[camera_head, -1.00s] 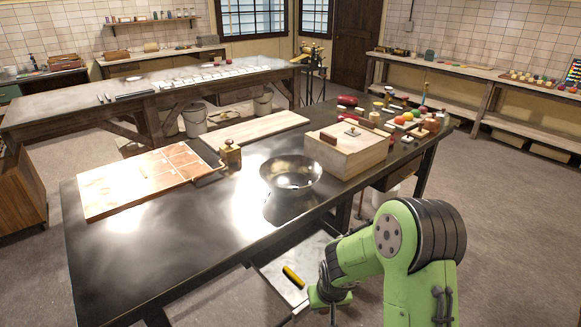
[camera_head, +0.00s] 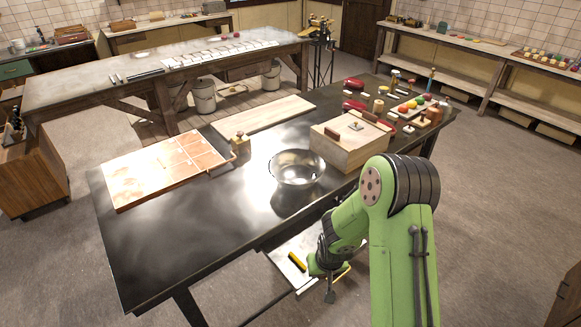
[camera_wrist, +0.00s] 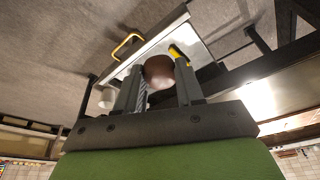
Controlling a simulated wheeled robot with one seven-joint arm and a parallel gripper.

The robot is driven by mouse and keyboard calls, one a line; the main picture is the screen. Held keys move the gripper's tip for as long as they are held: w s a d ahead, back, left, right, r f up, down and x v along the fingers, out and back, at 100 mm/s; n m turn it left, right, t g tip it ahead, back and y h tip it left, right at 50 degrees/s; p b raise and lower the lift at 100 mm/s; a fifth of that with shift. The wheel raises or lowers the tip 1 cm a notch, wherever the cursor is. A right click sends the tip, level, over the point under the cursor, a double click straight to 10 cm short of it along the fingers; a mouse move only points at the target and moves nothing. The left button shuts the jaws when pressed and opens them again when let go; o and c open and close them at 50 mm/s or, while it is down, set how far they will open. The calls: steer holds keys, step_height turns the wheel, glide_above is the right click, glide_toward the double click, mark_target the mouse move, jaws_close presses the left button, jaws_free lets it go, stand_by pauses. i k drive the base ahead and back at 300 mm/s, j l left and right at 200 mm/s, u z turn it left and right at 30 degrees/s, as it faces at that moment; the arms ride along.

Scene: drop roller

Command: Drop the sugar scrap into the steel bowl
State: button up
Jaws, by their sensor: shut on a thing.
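The steel bowl (camera_head: 297,182) stands on the dark table (camera_head: 190,235), left of a wooden box. My gripper (camera_wrist: 157,80) is shut on a rounded brown piece (camera_wrist: 158,71), held between its two fingers in the wrist view. I take this piece to be the sugar scrap; its far side is hidden. In the head view my gripper is low by the table's front edge, over or beside a pale tray (camera_head: 283,262), and its fingers and the piece cannot be made out clearly. It is below and in front of the bowl, apart from it.
A yellow-and-black object (camera_head: 297,262) lies on the tray. The wooden box (camera_head: 349,150) stands right of the bowl. A brass weight-like object (camera_head: 240,143) and a tiled board (camera_head: 160,170) are to the left. The table's front left is clear.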

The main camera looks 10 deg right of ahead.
mark_target(300, 180)
steer(key=i+l+u, duration=0.25)
steer(key=u, duration=0.15)
steer(key=i+l+u, duration=0.35)
steer(key=l+u, duration=0.3)
steer(key=l, duration=0.15)
steer(key=l+u, duration=0.3)
steer(key=l, duration=0.2)
steer(key=k+l+u, duration=0.25)
steer(key=l, duration=0.15)
steer(key=l+u, duration=0.3)
steer(key=l, duration=0.15)
steer(key=k+l+u, duration=0.45)
steer(key=l+u, duration=0.15)
steer(key=l, duration=0.15)
steer(key=k+l+u, duration=0.55)
steer(key=l, duration=0.2)
steer(key=i+l, duration=0.05)
steer(key=i, duration=0.05)
